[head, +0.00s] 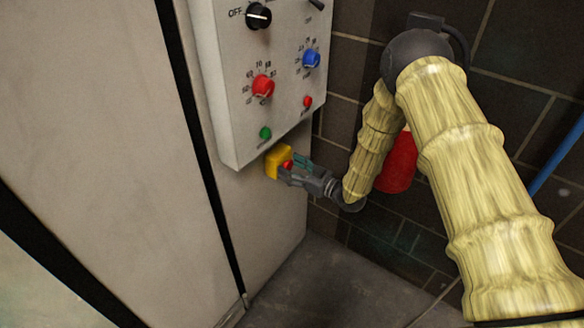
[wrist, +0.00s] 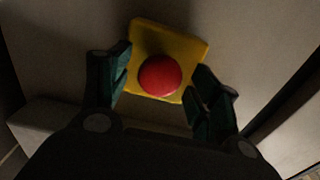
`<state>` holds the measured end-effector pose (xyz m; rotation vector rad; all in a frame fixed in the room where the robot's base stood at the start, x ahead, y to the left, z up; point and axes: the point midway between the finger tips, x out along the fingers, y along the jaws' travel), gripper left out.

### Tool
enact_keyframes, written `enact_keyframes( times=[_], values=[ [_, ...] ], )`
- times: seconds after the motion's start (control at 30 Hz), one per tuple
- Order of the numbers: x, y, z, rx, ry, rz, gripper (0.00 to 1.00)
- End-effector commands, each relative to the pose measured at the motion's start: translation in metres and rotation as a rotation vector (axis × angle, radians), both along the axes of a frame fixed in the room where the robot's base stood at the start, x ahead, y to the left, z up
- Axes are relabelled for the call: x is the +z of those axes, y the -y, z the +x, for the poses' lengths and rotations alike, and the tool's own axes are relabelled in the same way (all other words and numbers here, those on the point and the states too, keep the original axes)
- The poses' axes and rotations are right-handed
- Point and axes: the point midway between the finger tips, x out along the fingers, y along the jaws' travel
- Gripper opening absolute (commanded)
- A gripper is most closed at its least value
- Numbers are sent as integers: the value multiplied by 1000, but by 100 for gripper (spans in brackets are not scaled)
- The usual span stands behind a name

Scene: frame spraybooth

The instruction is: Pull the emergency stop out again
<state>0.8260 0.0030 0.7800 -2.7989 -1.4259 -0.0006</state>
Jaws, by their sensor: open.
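The emergency stop is a red round button (wrist: 160,76) on a yellow box (wrist: 185,45), mounted on the cabinet side below the control panel. The yellow box also shows in the head view (head: 273,163), with the red button (head: 288,165) on its right face. My gripper (wrist: 163,84) is open, with one dark green finger on each side of the red button in the wrist view. Gaps show between the fingers and the button. In the head view my gripper (head: 290,170) points left at the box and partly covers it. How far the button stands out is hard to tell.
Above the stop is a grey control panel (head: 225,120) with a black OFF knob (head: 258,16), a red dial (head: 263,86), a blue dial (head: 311,60) and small red and green buttons. A dark tiled wall stands behind my arm. A red object (head: 398,165) is partly hidden behind it.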

Motion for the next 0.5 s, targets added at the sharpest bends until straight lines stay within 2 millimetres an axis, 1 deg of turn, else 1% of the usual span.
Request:
enact_keyframes(
  times=[0.2,0.27,0.3,0.47,0.5],
  values=[
    [0,0,0,0,0,0,62],
    [0,0,0,0,0,0,52],
    [0,0,0,0,0,0,44],
    [0,0,0,0,0,0,15],
    [0,0,0,0,-1,-1,8]
  ],
)
